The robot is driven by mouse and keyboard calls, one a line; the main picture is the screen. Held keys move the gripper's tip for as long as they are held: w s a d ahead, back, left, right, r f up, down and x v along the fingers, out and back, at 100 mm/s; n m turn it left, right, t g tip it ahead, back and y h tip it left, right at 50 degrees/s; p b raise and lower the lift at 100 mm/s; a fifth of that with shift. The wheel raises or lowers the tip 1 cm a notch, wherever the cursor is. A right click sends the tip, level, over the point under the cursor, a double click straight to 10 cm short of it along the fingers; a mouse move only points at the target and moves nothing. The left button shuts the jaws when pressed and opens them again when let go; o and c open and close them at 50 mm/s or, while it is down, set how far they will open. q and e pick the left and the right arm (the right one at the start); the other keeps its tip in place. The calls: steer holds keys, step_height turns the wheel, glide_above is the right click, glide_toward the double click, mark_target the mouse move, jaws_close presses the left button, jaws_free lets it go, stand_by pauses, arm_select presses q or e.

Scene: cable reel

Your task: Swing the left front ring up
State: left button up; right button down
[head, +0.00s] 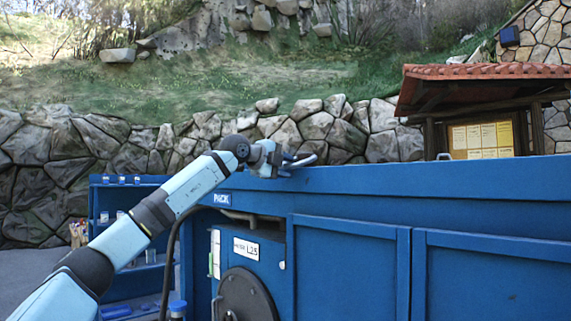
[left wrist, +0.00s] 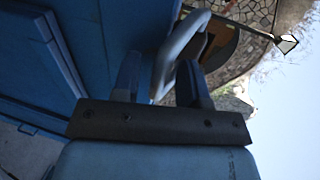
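The left front ring (head: 303,160) is a grey metal loop at the near left top corner of the blue box (head: 430,180). In the left wrist view the ring (left wrist: 178,45) runs as a curved bar between my two dark fingers. My left gripper (head: 286,160) is at the ring from the left, and its fingers (left wrist: 162,85) stand apart with some gap beside the bar. I cannot tell whether either finger touches the ring. The gripper partly hides the ring's foot. My right gripper is in neither view.
Another grey ring (head: 444,156) sits on the box's top edge further right. Blue shelves (head: 125,205) stand behind my left arm. A stone wall (head: 345,130) and a tiled-roof shelter (head: 490,85) lie behind.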

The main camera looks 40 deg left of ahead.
arm_select(q)
steer(key=shift+w+f, duration=0.15)
steer(key=shift+w, duration=0.15)
jaws_close()
